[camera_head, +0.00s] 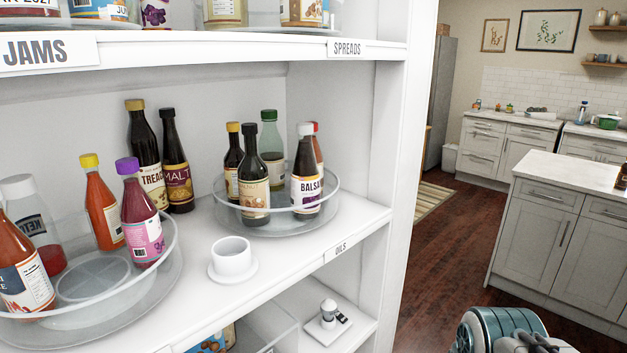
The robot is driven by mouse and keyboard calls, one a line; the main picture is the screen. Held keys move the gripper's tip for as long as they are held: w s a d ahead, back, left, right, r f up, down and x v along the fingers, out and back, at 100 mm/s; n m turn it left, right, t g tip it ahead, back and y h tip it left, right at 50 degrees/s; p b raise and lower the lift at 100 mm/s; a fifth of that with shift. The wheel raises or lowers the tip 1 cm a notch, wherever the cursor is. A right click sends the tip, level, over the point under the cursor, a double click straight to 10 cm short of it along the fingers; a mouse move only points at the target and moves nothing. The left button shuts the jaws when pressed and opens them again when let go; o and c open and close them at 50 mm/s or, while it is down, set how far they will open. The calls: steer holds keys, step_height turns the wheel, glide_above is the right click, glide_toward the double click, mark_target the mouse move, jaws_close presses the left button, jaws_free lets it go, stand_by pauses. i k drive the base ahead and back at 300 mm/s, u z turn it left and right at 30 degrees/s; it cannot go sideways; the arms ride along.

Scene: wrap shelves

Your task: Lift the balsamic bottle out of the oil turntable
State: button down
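The balsamic bottle (305,185) is dark with a white cap and a label reading "BALSA". It stands upright at the front right inside the clear round oil turntable (277,226), within its raised rim. A dark bottle with a tan label (254,186) stands to its left. A red-capped bottle (317,148) is close behind it and partly hidden. A green-capped bottle (270,138) and a yellow-capped dark bottle (233,160) stand further back. My gripper is not in view; a teal and white part of my arm seems to show at the bottom right.
A white cup-like holder (232,258) stands on the shelf left of the turntable. Another clear turntable (168,262) with sauce bottles is at the left. An upper shelf (230,45) hangs above, and a side panel (398,130) bounds the right. Open floor (440,260) lies beyond.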

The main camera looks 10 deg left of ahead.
mark_target(304, 178)
steer(key=z, duration=1.05)
steer(key=i, duration=0.45)
steer(key=u, duration=2.2)
